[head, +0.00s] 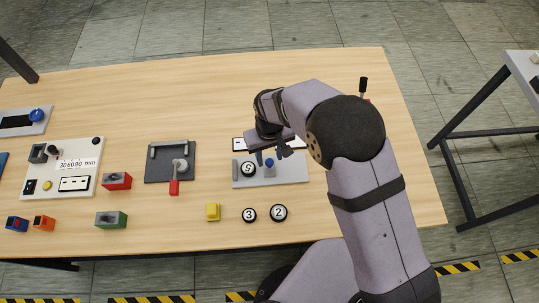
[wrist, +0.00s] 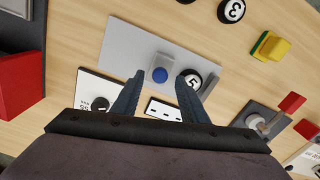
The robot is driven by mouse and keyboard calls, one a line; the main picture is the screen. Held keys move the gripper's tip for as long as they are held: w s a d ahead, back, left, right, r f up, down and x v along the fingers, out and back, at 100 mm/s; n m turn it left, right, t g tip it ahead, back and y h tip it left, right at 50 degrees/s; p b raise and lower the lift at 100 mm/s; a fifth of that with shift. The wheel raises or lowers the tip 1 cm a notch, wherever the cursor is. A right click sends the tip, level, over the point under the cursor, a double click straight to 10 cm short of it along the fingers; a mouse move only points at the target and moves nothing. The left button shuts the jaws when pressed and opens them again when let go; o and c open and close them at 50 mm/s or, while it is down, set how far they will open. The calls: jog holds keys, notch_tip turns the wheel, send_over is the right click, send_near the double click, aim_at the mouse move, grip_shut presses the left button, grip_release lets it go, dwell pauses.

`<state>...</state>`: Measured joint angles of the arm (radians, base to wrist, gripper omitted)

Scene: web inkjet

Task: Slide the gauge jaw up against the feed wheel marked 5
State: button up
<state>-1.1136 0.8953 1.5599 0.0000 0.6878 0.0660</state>
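The gauge plate (head: 293,172) is a light grey board on the table, partly under my gripper; it also shows in the wrist view (wrist: 120,45). The gauge jaw carries a round blue knob (wrist: 160,74), seen in the head view too (head: 269,162). The black-and-white feed wheel marked 5 (wrist: 193,79) lies on the plate just right of the knob in the wrist view. It shows left of the knob in the head view (head: 248,169). My gripper (wrist: 160,77) is open, its two fingers apart with the knob between them in the picture. I cannot tell whether they touch it.
Wheels marked 3 (head: 249,215) and 2 (head: 279,213) and a yellow block (head: 212,212) lie at the table's front. A dark fixture with a red handle (head: 174,187) stands left of the plate. A white display panel (head: 62,168) and coloured blocks are farther left.

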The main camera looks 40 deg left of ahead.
jog(key=shift+f, duration=0.85)
jog(key=c, duration=0.9)
jog(key=shift+s+a+b, duration=0.55)
jog(key=shift+s+a, duration=0.75)
jog(key=shift+a, duration=0.05)
jog(key=shift+c, duration=0.2)
jog(key=o, duration=0.9)
jog(key=shift+o, duration=0.2)
notch_tip(320, 180, up, 7)
jog(key=b, duration=0.2)
jog(key=shift+r, duration=0.2)
